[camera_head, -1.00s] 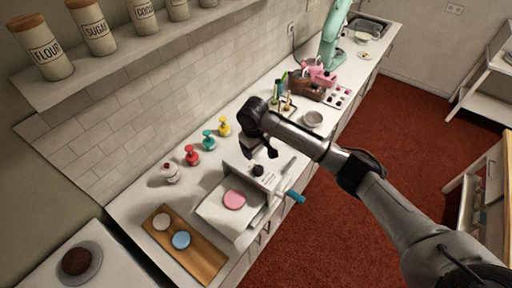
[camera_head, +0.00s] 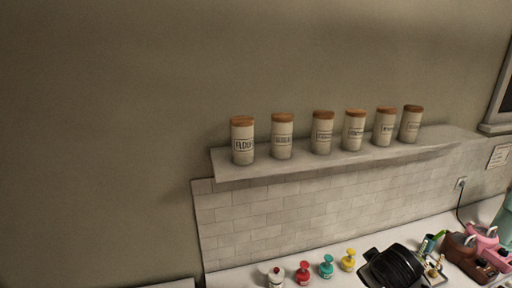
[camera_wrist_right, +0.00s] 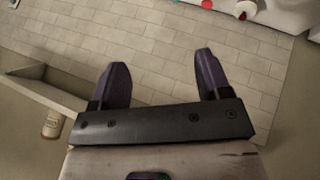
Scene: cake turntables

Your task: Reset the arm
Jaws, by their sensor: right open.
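My right gripper (camera_wrist_right: 160,82) is open and empty in the right wrist view. Its two dark fingers stand well apart, with the tiled wall behind them. My left gripper is in neither view.
A wall shelf (camera_head: 340,160) holds several labelled canisters (camera_head: 282,138). Below, pump bottles in white, red (camera_head: 303,273), teal and yellow stand on the counter (camera_head: 235,277). The wall at left is bare.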

